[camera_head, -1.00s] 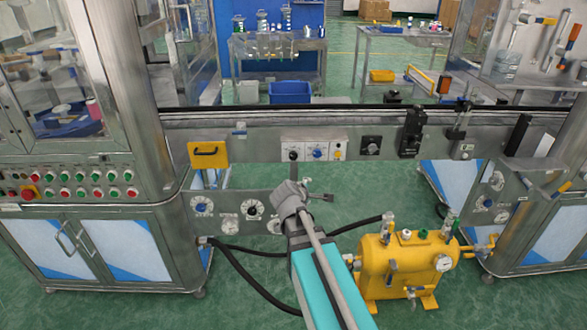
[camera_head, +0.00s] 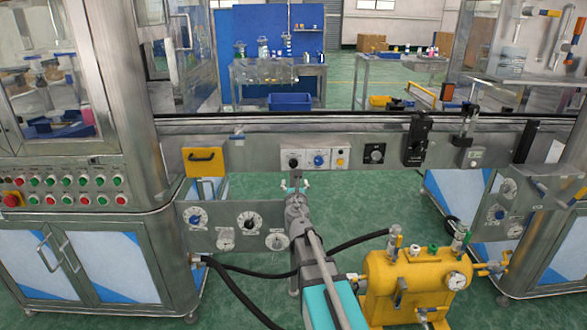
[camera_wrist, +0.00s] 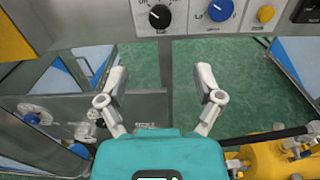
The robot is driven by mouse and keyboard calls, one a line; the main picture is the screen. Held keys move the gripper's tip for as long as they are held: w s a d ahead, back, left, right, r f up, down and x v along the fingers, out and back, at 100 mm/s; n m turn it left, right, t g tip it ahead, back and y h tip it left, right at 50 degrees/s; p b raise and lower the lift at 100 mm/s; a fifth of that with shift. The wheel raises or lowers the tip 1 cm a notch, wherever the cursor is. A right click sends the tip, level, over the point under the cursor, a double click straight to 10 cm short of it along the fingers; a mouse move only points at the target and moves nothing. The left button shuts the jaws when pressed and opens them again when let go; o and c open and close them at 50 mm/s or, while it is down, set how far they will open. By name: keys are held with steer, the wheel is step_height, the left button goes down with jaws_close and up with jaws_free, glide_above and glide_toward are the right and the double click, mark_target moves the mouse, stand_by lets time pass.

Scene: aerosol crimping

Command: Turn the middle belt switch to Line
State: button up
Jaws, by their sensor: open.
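A pale control panel (camera_head: 332,150) on the conveyor's front rail carries a black rotary knob (camera_head: 293,161), a blue knob (camera_head: 320,160) and a yellow button (camera_head: 341,162). I cannot read which knob is the middle belt switch, nor its setting. The wrist view shows the black knob (camera_wrist: 159,16) at the top centre, the blue knob (camera_wrist: 220,10) to its right and the yellow button (camera_wrist: 265,14) beyond. My gripper (camera_head: 296,181) is just below the black knob, apart from it. In the wrist view my gripper (camera_wrist: 162,76) is open and empty, its fingers spread below the knob.
Another dark knob plate (camera_head: 374,151) sits right of the panel. A lower plate with dials (camera_head: 236,226) is left of my arm. A yellow tank (camera_head: 415,285) with a gauge and black hoses (camera_head: 345,245) stands at the lower right. A yellow handle plate (camera_head: 204,161) hangs left.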

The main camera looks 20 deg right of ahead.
mark_target(293, 164)
steer(key=shift+w, duration=0.15)
steer(key=x, duration=1.3)
steer(key=shift+w+d, duration=0.15)
steer(key=shift+w, duration=0.05)
steer(key=c, duration=1.2)
